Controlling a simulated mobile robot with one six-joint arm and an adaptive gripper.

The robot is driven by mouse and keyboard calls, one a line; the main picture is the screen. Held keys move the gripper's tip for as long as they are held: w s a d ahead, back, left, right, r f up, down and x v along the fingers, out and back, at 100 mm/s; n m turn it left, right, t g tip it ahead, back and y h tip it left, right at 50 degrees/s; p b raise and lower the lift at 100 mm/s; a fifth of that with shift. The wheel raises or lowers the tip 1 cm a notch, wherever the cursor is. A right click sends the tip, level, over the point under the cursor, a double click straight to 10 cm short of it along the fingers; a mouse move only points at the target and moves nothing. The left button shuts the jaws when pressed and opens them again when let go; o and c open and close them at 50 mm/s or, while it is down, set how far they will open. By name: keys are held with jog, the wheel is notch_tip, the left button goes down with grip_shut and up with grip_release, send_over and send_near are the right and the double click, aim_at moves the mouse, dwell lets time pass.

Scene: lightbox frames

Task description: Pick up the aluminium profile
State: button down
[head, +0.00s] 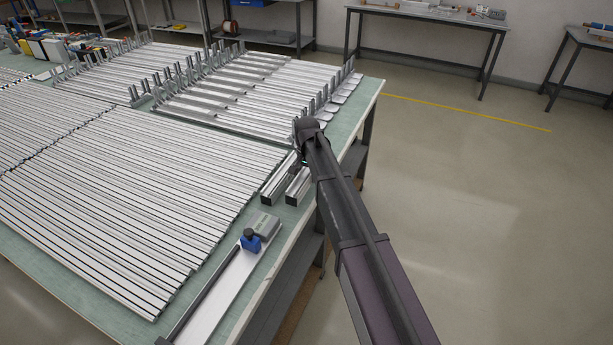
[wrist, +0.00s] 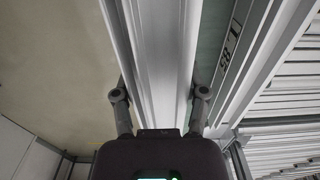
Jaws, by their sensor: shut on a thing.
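My gripper (wrist: 160,92) has one finger on each side of a long, silvery aluminium profile (wrist: 160,45) in the wrist view and is shut on it. The profile runs up the picture between the fingers; its near end is hidden behind the gripper body. In the head view my arm covers most of the gripper. Two short box-shaped profiles lie side by side there, the left one (head: 279,180) and the right one (head: 298,186), just left of my arm near the table's right edge. I cannot tell whether the held profile touches the table.
The green table (head: 268,282) carries many packed profiles (head: 130,180) and rows of upright brackets (head: 325,97). A blue-knobbed block (head: 251,240) sits near the front edge. The floor (head: 480,220) right of the table is clear; a workbench (head: 430,14) stands at the back.

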aim_at(306, 170)
jog(key=shift+r+p, duration=2.7)
jog(key=shift+r, duration=0.45)
jog(key=shift+s+a, duration=0.1)
jog(key=shift+a, duration=0.15)
jog(key=shift+s+a, duration=0.25)
jog(key=shift+a, duration=0.6)
jog(key=shift+s, duration=0.1)
